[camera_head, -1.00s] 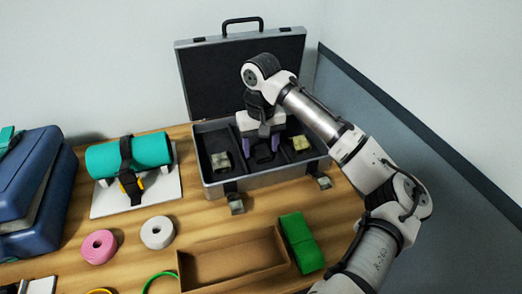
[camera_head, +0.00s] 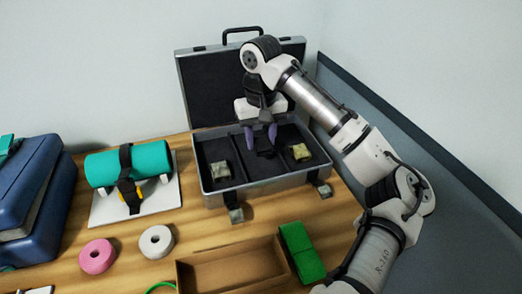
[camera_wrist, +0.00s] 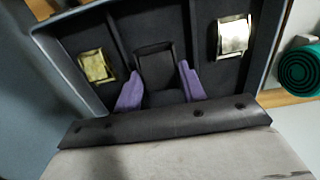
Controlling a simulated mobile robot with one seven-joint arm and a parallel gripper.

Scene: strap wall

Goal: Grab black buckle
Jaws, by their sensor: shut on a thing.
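The open grey case (camera_head: 262,187) with a dark lining stands at the back of the table, its lid up against the wall. My gripper (camera_head: 262,137), with purple fingers, is over the case's middle compartment. The black buckle (camera_head: 264,150) is between the fingers, dark against the dark lining. In the wrist view my gripper (camera_wrist: 160,75) has one finger on each side of the black buckle (camera_wrist: 156,68), shut on it. The buckle's lower part and its clearance from the case floor are hard to tell.
Metal buckles (camera_head: 220,170) (camera_head: 300,152) lie in the side compartments. A teal roll (camera_head: 128,164) is on a white board at left. A blue case (camera_head: 35,205), pink roll (camera_head: 97,256), white roll (camera_head: 156,241), cardboard tray (camera_head: 232,265) and green block (camera_head: 301,252) stand around in front.

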